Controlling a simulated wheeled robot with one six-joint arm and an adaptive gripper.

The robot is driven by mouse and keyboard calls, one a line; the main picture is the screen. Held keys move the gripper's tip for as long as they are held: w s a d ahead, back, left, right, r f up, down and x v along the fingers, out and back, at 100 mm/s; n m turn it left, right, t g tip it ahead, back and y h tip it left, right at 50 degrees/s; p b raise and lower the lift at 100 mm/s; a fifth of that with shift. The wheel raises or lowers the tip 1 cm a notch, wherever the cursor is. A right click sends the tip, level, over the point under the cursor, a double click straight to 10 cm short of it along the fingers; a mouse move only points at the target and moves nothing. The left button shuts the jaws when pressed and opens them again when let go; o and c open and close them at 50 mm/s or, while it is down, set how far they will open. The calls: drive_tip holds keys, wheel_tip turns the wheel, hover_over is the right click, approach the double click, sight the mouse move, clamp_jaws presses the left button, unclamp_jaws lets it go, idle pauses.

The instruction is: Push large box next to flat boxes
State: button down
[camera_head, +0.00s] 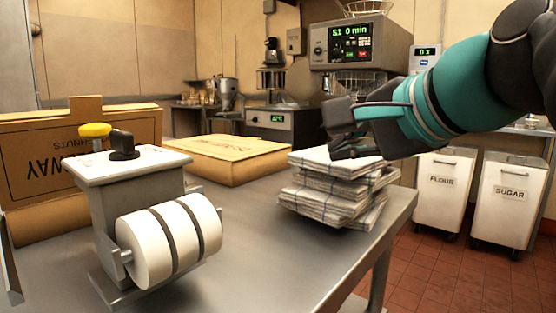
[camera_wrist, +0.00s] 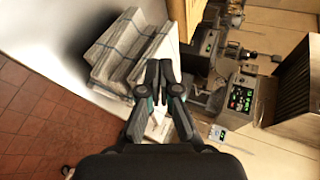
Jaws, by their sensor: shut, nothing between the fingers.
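A large brown cardboard box (camera_head: 88,140) with upside-down dark lettering stands at the left of the metal table, behind a roll dispenser that hides part of it. A low, flat tan box (camera_head: 228,152) lies farther back, to its right, with a gap between them. I cannot tell whether more than one flat box lies there. My gripper (camera_head: 343,130) is shut and empty, above the stack of folded cloths and right of the flat box. In the wrist view my gripper (camera_wrist: 158,76) shows its fingertips together, beside the cloths.
The roll dispenser (camera_head: 150,215) stands on the table (camera_head: 290,255) at front left. Folded cloths (camera_head: 335,190), also in the wrist view (camera_wrist: 125,50), sit near the right edge. Flour (camera_head: 444,190) and sugar (camera_head: 512,205) bins stand on the floor at right. The front middle of the table is clear.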

sight(259, 170)
drive_tip(key=w+a+m+g, duration=0.1)
drive_tip(key=w+m, duration=0.1)
drive_tip(key=w, duration=0.1)
drive_tip(key=w+r+m+g, duration=0.1)
drive_tip(key=w+m, duration=0.1)
drive_tip(key=w, duration=0.2)
drive_tip(key=w+a+m, duration=0.1)
drive_tip(key=w+m, duration=0.1)
drive_tip(key=w, duration=0.2)
drive_tip(key=shift+a+r+g+y, duration=0.25)
drive_tip(key=shift+a+g+y, duration=0.1)
drive_tip(key=shift+g+y, duration=0.05)
drive_tip(key=w+a+f+m+g, duration=0.1)
drive_tip(key=w+a+f+m, duration=0.1)
drive_tip(key=w, duration=0.3)
drive_tip(key=w+a+f+m+g, duration=0.1)
drive_tip(key=w+a+f+m, duration=0.1)
drive_tip(key=w+a+f, duration=0.2)
drive_tip(key=w+a+f+m+g+b, duration=0.1)
drive_tip(key=w+a+f+m, duration=0.2)
drive_tip(key=w, duration=0.4)
drive_tip(key=shift+a+f, duration=0.35)
drive_tip(key=shift+f, duration=0.55)
